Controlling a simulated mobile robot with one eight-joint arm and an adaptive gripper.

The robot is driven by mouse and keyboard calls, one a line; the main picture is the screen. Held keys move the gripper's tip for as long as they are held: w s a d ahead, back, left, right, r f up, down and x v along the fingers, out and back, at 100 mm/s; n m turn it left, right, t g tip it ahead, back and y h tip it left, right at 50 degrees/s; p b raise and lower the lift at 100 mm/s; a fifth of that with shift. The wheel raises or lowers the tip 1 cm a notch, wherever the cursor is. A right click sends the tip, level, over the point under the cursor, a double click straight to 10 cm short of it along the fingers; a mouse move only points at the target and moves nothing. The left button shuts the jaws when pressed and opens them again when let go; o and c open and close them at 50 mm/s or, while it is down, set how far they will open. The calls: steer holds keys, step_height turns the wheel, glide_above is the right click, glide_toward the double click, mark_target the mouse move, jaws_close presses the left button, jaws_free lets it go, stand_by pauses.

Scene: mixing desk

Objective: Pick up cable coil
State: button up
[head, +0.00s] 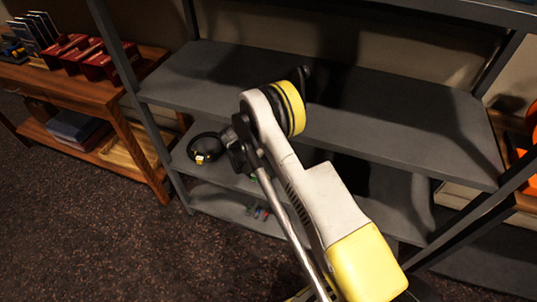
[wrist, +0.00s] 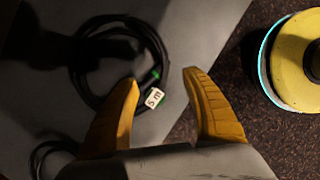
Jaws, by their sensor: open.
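A black cable coil (wrist: 163,52) lies flat on a grey shelf surface in the wrist view. It has a white tag (wrist: 153,97) reading "5 m" and a green part beside the tag. My gripper (wrist: 160,77) is open and empty, with its yellow fingertips over the near right side of the coil. Whether they touch it I cannot tell. In the head view a black coil with a light tag (head: 200,157) lies on the middle shelf, left of my arm. I cannot tell if it is the same coil. My fingers are not clear in the head view.
Another black cable (wrist: 48,148) lies at the lower left of the wrist view. The wide upper shelf (head: 200,75) overhangs the middle one. Small coloured items (head: 258,212) lie on the bottom shelf. A wooden table (head: 125,120) stands at left; the dark floor in front is clear.

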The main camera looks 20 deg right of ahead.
mark_target(269, 175)
steer(key=b+x, duration=0.1)
steer(key=x, duration=0.1)
steer(key=shift+d+f, duration=0.15)
steer(key=shift+f, duration=0.05)
steer(key=b+x, duration=0.1)
steer(key=x, duration=0.1)
steer(key=b+x, duration=0.2)
steer(key=x, duration=0.1)
steer(key=shift+d+r, duration=0.15)
steer(key=shift+d, duration=0.2)
steer(key=shift+r, duration=0.1)
jaws_close()
